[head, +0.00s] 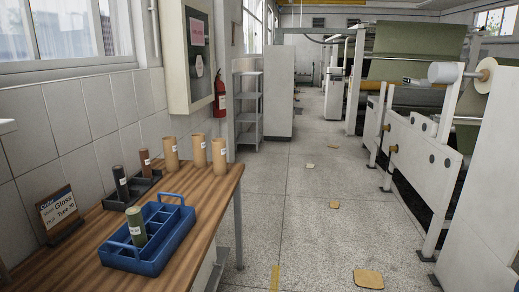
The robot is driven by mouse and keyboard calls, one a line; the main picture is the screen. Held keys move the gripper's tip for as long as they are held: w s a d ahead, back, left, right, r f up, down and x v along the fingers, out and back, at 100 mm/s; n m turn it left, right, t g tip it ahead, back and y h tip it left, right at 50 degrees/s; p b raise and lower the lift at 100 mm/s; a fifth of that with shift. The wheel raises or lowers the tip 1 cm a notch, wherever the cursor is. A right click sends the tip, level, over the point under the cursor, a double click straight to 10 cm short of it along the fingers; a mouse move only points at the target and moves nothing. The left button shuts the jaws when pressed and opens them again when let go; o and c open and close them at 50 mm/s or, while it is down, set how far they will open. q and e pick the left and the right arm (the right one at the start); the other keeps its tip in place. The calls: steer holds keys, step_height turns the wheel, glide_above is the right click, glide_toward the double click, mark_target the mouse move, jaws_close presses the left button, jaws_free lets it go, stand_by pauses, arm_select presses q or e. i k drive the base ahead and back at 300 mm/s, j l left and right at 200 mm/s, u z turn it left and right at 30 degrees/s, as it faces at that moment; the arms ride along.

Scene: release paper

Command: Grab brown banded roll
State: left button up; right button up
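A reddish-brown roll (145,162) stands upright in a dark holder (153,183) on the wooden table at the left; a small pale mark shows on it. Next to it, a black roll (120,183) with a pale label stands in the same holder. Three tan rolls stand upright near the table's back edge: a left one (171,153), a middle one (199,151) and a right one (219,157), with small pale marks. Which roll is the banded one is too small to tell for certain. Neither of my grippers is in view.
A blue tray (178,243) with handles holds a green roll (136,226) on the wooden table (85,268). An order sign (59,216) reading Gloss Type 30 stands left. Machines line the right. The aisle floor (290,215) is mostly clear, with flat brown pieces (368,278).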

mark_target(145, 164)
steer(key=u, duration=0.65)
steer(key=i+l+u, duration=0.2)
steer(key=l+u, duration=0.15)
steer(key=i+l+u, duration=0.1)
steer(key=l+u, duration=0.3)
steer(key=i+l+u, duration=0.1)
steer(key=l+u, duration=0.6)
steer(key=l, duration=0.2)
